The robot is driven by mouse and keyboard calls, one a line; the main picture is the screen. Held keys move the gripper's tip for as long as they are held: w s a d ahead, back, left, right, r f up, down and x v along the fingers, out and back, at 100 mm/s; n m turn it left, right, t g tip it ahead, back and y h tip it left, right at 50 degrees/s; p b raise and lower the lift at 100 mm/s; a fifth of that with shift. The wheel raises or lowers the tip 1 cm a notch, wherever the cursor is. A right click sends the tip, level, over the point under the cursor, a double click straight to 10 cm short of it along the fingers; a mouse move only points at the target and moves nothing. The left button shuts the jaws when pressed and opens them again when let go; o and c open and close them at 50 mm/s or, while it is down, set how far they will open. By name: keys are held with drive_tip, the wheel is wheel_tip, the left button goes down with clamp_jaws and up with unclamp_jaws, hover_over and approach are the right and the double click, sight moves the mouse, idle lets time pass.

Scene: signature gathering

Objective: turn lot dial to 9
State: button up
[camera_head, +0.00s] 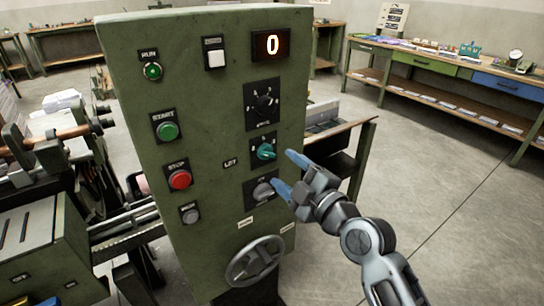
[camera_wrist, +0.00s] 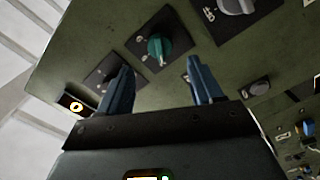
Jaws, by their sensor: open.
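A teal dial (camera_head: 266,152) sits on a black plate on the green panel (camera_head: 215,125), to the right of a small label reading LOT (camera_head: 231,163). In the wrist view the teal dial (camera_wrist: 155,47) shows beyond the fingers, with its pointer visible. My gripper (camera_head: 289,174) has blue fingers and is open in front of the panel, just right of and below the teal dial. In the wrist view my gripper (camera_wrist: 159,68) is empty, its fingers on either side below the dial. I cannot tell any contact. The display (camera_head: 272,45) reads 0.
Green (camera_head: 167,131) and red (camera_head: 179,179) buttons are at left. A handwheel (camera_head: 253,263) is at the bottom. Open floor lies to the right, before a workbench (camera_head: 450,100).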

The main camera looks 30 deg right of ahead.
sight(269, 156)
drive_tip(key=shift+w+p, duration=0.8)
drive_tip(key=shift+w, duration=2.4)
drive_tip(key=shift+c, duration=0.4)
drive_tip(key=c, duration=1)
drive_tip(key=shift+o, duration=0.2)
